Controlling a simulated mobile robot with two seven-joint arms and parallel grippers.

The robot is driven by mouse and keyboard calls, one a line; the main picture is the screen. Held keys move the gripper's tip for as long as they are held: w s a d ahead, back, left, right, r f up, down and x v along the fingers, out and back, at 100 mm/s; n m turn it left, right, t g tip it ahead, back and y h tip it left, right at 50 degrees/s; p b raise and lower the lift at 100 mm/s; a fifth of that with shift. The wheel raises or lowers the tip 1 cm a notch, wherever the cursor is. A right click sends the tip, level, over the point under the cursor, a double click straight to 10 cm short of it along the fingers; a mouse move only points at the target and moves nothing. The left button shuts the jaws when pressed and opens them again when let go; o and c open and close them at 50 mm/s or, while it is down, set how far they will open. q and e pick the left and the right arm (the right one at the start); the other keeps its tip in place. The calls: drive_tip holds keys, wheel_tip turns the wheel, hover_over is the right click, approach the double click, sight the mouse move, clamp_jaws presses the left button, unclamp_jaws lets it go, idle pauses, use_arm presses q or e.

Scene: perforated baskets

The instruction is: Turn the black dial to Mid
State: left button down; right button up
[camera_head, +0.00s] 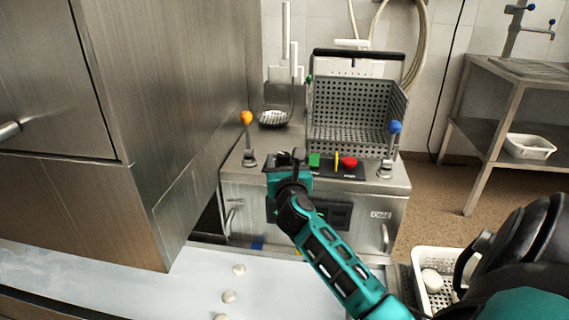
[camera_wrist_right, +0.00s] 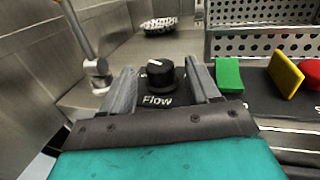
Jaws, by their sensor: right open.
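The black dial (camera_wrist_right: 160,76) stands on the control panel in the right wrist view, above a label reading "Flow". A pale mark shows on its top; I cannot read any setting marks around it. My right gripper (camera_wrist_right: 161,68) is open, with one finger on each side of the dial. I cannot tell whether the fingers touch it. In the head view my right gripper (camera_head: 287,160) is at the panel's left part and largely hides the dial. My left gripper is not in view.
Right of the dial are a green button (camera_wrist_right: 229,75), a yellow piece (camera_wrist_right: 285,80) and a red button (camera_head: 349,162). An orange-knobbed lever (camera_head: 247,118) and a blue-knobbed lever (camera_head: 395,127) flank the panel. A perforated basket (camera_head: 350,108) stands behind.

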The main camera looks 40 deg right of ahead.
drive_tip(key=shift+w+d, duration=0.2)
drive_tip(key=shift+w, duration=0.05)
drive_tip(key=shift+c, duration=0.3)
drive_tip(key=c, duration=1)
